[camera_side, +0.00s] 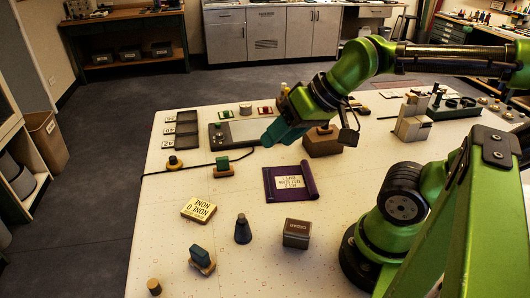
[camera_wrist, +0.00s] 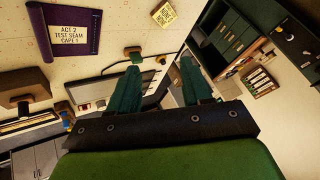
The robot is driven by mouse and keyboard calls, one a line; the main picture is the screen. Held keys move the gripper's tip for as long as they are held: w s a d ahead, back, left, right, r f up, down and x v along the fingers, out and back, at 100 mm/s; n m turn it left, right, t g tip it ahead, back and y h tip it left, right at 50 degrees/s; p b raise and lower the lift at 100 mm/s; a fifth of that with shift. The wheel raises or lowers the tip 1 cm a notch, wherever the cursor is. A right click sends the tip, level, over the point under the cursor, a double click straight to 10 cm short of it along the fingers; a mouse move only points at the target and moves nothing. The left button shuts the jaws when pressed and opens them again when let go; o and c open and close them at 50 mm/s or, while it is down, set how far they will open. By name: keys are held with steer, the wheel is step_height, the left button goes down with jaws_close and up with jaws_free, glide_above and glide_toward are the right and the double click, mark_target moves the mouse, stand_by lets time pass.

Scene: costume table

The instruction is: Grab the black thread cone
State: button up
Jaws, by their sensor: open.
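The black thread cone (camera_side: 242,230) stands upright on the white table (camera_side: 330,245) in the near part of the side view. It is dark grey to black and narrows towards its top. I do not see it in the wrist view. My gripper (camera_side: 270,140) is up over the far half of the table, well behind the cone and to its right in the side view. In the wrist view its two teal fingers (camera_wrist: 160,80) are spread apart with nothing between them.
Near the cone are a yellow lettered block (camera_side: 199,210), a blue-topped piece (camera_side: 202,258) and a brown box (camera_side: 297,233). A purple cloth with a label (camera_side: 290,182) lies behind. A black cord (camera_side: 190,165) crosses the left side. The table around the cone is mostly clear.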

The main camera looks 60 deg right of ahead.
steer(key=o, duration=0.4)
steer(key=n+g+h, duration=0.2)
steer(key=n+g, duration=0.2)
steer(key=g, duration=0.5)
glide_toward(241, 215)
steer(key=f, duration=0.4)
steer(key=s+f, duration=0.1)
steer(key=f, duration=0.1)
steer(key=shift+s+d+f, duration=0.15)
steer(key=shift+d+f, duration=0.15)
steer(key=shift+f, duration=0.05)
steer(key=shift+s+a+f, duration=0.1)
steer(key=shift+f, duration=0.9)
steer(key=shift+s+a+f, duration=0.1)
steer(key=shift+a+f, duration=0.05)
steer(key=shift+f, duration=0.85)
steer(key=shift+s+a+f, duration=0.1)
steer(key=shift+s+f, duration=0.05)
steer(key=shift+f, duration=0.85)
